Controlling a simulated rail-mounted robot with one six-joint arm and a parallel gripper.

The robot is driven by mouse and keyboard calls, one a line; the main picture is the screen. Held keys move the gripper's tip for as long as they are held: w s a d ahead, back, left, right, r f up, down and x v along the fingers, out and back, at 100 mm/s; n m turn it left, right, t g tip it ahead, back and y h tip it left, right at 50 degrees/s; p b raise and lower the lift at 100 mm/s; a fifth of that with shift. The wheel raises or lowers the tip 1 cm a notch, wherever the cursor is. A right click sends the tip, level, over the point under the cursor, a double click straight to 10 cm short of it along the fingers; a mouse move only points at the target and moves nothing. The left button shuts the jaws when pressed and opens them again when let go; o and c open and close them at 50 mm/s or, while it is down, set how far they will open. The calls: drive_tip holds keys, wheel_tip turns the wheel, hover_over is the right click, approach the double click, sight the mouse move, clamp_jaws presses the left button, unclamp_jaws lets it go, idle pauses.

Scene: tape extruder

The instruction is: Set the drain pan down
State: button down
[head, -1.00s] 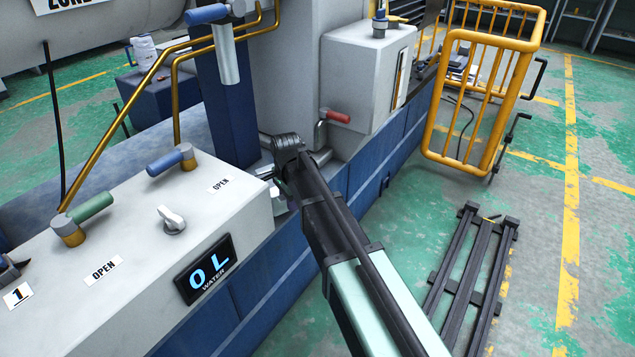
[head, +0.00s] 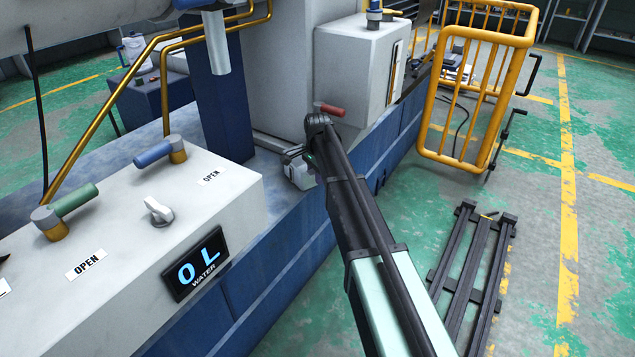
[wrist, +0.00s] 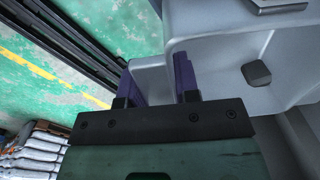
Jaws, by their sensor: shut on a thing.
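The drain pan appears to be the pale grey, tray-like body in the wrist view (wrist: 215,62), at the upper right. My gripper (wrist: 157,80) has two purple fingers, shut on a pale grey part at the pan's left side. In the head view, my gripper (head: 293,155) is partly hidden by my own arm, beside the red-handled valve. A small pale part of the pan (head: 300,174) shows below it, over the blue machine base. What lies under the pan is hidden, so I cannot tell whether it touches anything.
A dark block (wrist: 257,73) shows against the grey surface in the wrist view. The red valve handle (head: 329,109) is close to my arm. A white control box (head: 120,240) stands at left, a yellow cage (head: 478,90) at upper right. Dark rails (head: 475,265) lie on the green floor.

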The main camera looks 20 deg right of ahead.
drive_tip(key=c, duration=0.8)
unclamp_jaws()
drive_tip(key=shift+f, duration=0.1)
drive_tip(key=shift+c, duration=0.2)
wheel_tip(320, 180, up, 13)
drive_tip(key=p, duration=1.3)
drive_tip(key=s+a+n, duration=0.2)
drive_tip(key=s+n, duration=0.5)
drive_tip(key=s, duration=0.9)
drive_tip(key=s+a+n, duration=0.3)
drive_tip(key=s+n, duration=0.4)
drive_tip(key=s, duration=0.9)
drive_tip(key=shift+s+f, duration=0.15)
drive_tip(key=shift+f, duration=0.2)
